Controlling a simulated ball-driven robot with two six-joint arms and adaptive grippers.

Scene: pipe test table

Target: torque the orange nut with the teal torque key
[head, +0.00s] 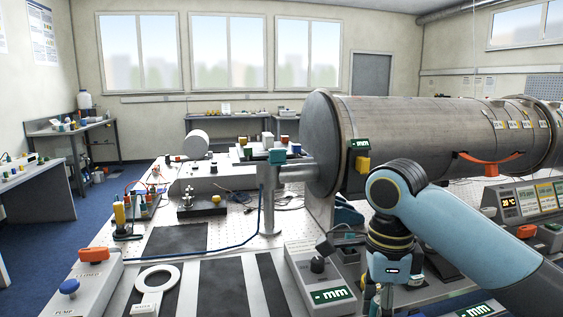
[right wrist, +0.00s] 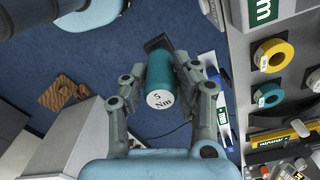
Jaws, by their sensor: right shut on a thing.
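The teal torque key (right wrist: 159,74) is a teal cylinder with a white end marked "5 Nm" and a dark part at its far end. My right gripper (right wrist: 160,82) is shut on it, one finger on each side, above the blue floor in the right wrist view. In the head view my right gripper (head: 378,298) points down at the bottom edge, mostly cut off. A post at mid-table carries a group of small coloured blocks (head: 270,152). I cannot make out which thing is the orange nut. My left gripper is not in view.
A large metal pipe (head: 420,125) spans the right side. A grey "mm" gauge box (head: 320,272) stands left of my right gripper. A box with an orange lever (head: 93,254) is at front left. Tape rolls (right wrist: 272,56) lie on a panel right of the key.

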